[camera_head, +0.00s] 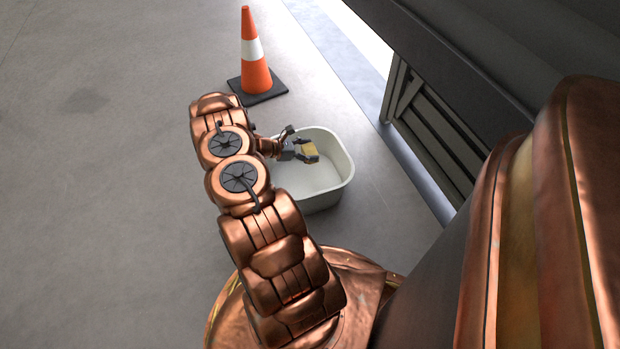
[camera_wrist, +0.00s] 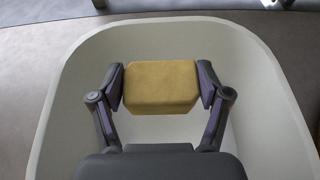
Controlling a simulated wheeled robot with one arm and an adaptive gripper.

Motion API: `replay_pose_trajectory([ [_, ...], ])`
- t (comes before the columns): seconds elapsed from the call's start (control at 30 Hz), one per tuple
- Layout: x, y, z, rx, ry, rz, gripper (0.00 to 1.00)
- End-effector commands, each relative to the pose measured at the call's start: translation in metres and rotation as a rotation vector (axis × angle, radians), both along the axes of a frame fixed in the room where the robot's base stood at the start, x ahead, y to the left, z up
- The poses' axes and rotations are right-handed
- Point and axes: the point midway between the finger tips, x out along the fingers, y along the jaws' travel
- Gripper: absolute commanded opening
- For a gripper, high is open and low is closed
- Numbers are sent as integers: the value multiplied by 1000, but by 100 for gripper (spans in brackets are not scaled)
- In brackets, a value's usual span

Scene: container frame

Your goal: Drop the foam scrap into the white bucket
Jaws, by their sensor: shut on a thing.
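The foam scrap (camera_wrist: 160,87) is a yellow block, held between the two fingers of my gripper (camera_wrist: 161,86) in the wrist view. In the head view the foam scrap (camera_head: 309,148) is small and partly covered by the fingers of my gripper (camera_head: 306,151). The white bucket (camera_head: 341,188) is a wide, open tub on the floor. In the wrist view the bucket's rim (camera_wrist: 262,62) surrounds the gripper and foam on the sides and far end. The gripper and foam are over the bucket's opening; their exact height above its bottom is hard to tell.
An orange and white traffic cone (camera_head: 254,60) on a black base stands on the floor behind the bucket. A dark slatted frame (camera_head: 440,125) runs along the right. The grey floor (camera_head: 100,190) at left is clear.

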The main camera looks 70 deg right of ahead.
Motion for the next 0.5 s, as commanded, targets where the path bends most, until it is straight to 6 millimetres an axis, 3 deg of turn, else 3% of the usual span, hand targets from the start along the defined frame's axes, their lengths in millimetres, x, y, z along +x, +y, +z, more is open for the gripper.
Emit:
replay_pose_trajectory([
  [0.1,0,0,-8,-1,-1,1,62],
  [0.4,1,-1,-8,-2,-1,0,62],
  [0.43,1,-1,-8,-2,-1,0,79],
  [0.5,1,-1,-8,-2,-1,0,86],
])
